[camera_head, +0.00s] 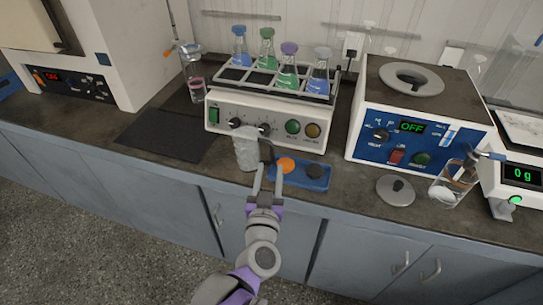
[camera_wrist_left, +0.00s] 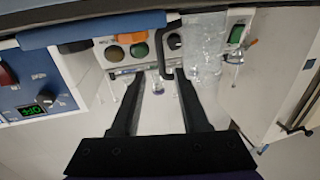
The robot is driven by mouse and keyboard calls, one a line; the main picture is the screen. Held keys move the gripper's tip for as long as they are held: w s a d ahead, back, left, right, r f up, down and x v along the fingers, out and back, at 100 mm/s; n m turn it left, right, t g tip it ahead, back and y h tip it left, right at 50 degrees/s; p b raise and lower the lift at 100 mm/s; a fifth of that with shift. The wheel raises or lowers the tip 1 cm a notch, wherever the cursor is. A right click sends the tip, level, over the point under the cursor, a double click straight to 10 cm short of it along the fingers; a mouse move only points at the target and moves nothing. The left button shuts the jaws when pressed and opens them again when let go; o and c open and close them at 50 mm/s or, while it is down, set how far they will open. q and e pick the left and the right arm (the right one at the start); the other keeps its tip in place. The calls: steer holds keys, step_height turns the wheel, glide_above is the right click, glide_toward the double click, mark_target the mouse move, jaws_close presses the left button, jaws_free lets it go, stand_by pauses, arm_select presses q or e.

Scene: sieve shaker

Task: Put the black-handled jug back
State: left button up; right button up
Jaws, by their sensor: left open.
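The clear jug (camera_head: 246,152) with a black handle (camera_head: 266,150) stands on the counter in front of the white shaker. Its handle faces right in the head view. My left gripper (camera_head: 268,172) is open at the handle, reaching in from the front. In the left wrist view, which is upside down, the jug (camera_wrist_left: 204,45) appears beside the black handle (camera_wrist_left: 164,52), which lies between and just beyond the two open fingertips (camera_wrist_left: 159,74). I cannot tell whether the fingers touch the handle. My right gripper is not in view.
A blue tray (camera_head: 318,183) with orange and black round pieces lies right of the jug. The shaker (camera_head: 222,125) carries several coloured flasks. A dark mat (camera_head: 160,138) lies bare at left. A grey lid (camera_head: 396,191) and a beaker (camera_head: 447,190) stand right.

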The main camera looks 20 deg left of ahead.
arm_select(q)
steer(key=s+d+f+m+g+h, duration=0.4)
steer(key=s+f+g+h, duration=0.1)
steer(key=s+h, duration=0.2)
steer(key=s+a+f+n+g+y, duration=0.1)
steer(key=s+a+f+g+y, duration=0.1)
steer(key=s+a+f+g, duration=0.2)
steer(key=s+a+f+n+g+y, duration=0.1)
steer(key=s+a+f+g, duration=0.3)
steer(key=s, duration=0.7)
step_height(320, 180, down, 2)
steer(key=shift+s+a+y, duration=0.25)
steer(key=shift+a+y, duration=0.2)
steer(key=shift+y, duration=0.15)
